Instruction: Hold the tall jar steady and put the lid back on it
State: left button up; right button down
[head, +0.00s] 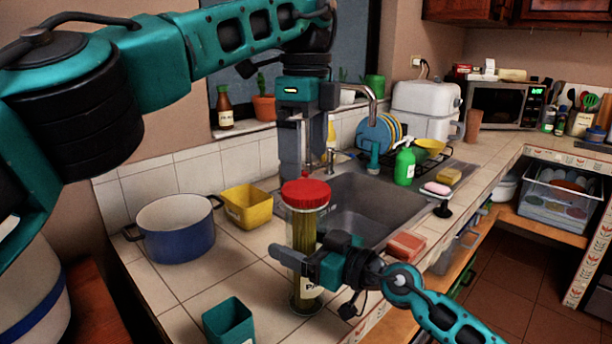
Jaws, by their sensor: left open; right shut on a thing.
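The tall jar (306,232) stands upright on the tiled counter, clear-walled with long yellow-green contents and a pale label. The red lid (306,191) sits at the jar's top; I cannot tell from this view whether it is fully seated. My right gripper (292,255) is shut on the jar's body at mid-height, coming from the right. My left gripper (305,166) points down just above the lid, its fingers open and apart from each other. Whether the fingertips touch the lid is hard to tell.
A blue pot (178,243) and a yellow container (247,208) stand left of the jar. A teal cup (229,322) is in front. The sink (372,206) lies behind right, with a pinkish block (406,246) near the counter edge.

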aim_at(306, 188)
pick_arm(q)
jog(key=shift+f, duration=2.6)
